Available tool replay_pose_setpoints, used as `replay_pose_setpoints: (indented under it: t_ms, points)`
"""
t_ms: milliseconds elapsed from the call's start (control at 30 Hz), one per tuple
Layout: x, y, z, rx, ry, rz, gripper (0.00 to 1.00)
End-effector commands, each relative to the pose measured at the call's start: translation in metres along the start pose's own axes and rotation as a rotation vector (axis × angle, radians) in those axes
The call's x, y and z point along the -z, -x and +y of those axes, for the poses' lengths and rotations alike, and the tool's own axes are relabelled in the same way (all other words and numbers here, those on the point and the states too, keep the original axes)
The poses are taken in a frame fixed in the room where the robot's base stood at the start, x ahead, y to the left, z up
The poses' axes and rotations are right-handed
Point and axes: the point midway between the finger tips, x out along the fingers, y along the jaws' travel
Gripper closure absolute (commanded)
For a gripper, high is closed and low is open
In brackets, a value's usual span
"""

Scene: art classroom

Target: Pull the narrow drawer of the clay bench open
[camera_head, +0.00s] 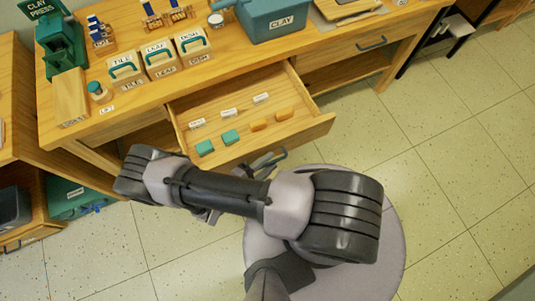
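The wooden clay bench (215,78) fills the top of the view. One drawer (322,127) stands pulled well out from its front. Inside lie two teal blocks, two orange blocks and several small white labels. My gripper (268,160) is low at the outside of this drawer's front, around where its handle would be. The arm and drawer front partly hide the fingers, so grip and contact cannot be made out. I cannot tell which drawer is the narrow one.
On the bench top stand a green clay press (60,50), several labelled boxes with teal handles (160,60), a small jar (98,91) and a blue-grey CLAY tub (275,18). A wooden cabinet (22,190) stands at left. The tiled floor at right is clear.

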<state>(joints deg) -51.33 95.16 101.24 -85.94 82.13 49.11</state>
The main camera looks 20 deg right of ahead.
Motion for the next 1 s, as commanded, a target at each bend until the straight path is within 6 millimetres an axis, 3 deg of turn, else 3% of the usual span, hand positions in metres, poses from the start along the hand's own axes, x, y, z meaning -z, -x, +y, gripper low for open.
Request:
replay_pose_setpoints:
  t_ms: [200, 333, 800, 1000]
  points:
    - [0.0, 0.001, 0.0, 0.0, 0.0, 0.0, 0.68]
    - [0.0, 0.015, 0.002, -0.002, 0.0, 0.003, 0.68]
    - [0.0, 0.144, 0.0, 0.001, -0.002, 0.005, 0.68]
    - [0.0, 0.172, 0.0, 0.0, 0.0, 0.001, 0.68]
